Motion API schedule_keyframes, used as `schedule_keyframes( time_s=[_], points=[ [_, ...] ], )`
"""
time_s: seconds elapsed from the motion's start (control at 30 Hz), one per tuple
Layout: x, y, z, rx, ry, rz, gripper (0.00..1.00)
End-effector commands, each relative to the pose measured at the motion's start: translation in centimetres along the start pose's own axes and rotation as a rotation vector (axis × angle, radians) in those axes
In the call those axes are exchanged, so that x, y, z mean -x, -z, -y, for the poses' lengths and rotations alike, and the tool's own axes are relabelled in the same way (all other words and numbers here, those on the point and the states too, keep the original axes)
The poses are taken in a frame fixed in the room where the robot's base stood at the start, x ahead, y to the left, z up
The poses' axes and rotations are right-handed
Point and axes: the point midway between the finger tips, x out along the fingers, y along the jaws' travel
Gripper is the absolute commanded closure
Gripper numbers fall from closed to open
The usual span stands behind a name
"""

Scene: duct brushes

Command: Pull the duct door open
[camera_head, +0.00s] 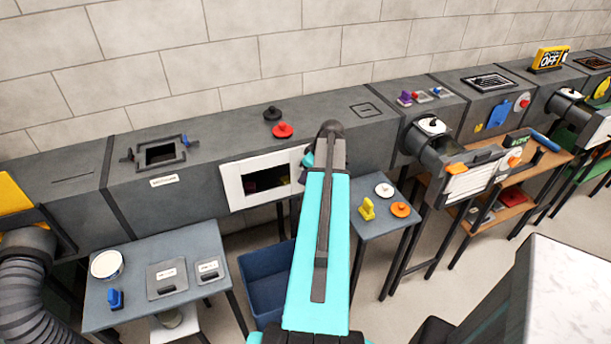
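A long grey duct (215,160) runs along the wall. In its front face is a white rectangular frame (233,187) around a dark opening. Small purple and yellow things show dimly inside. My arm covers the right end of this frame, so I cannot tell whether a door leaf or handle is there. On the duct's top at left, a dark hatch frame (181,143) with side clamps surrounds a second opening. My teal arm reaches up to the duct at the frame's right side.
A blue bin (262,290) stands below the white frame. A grey table (200,245) at left holds a tub, a blue piece and two plates. A smaller table (375,222) at right holds yellow, white and orange pieces. Red (282,131) and black knobs sit on the duct.

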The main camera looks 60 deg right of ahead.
Motion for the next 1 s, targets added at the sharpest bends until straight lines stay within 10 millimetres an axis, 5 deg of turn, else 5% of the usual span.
schedule_keyframes(
  time_s=[0.2, 0.33, 1.0],
  points=[
    [0.0, 0.0, 0.0, 0.001, 0.000, 0.000, 0.83],
    [0.0, 0.1, 0.1, 0.002, 0.000, 0.000, 1.00],
    [-0.5, 1.2, 1.9, -0.003, -0.002, -0.001, 1.00]
  ],
)
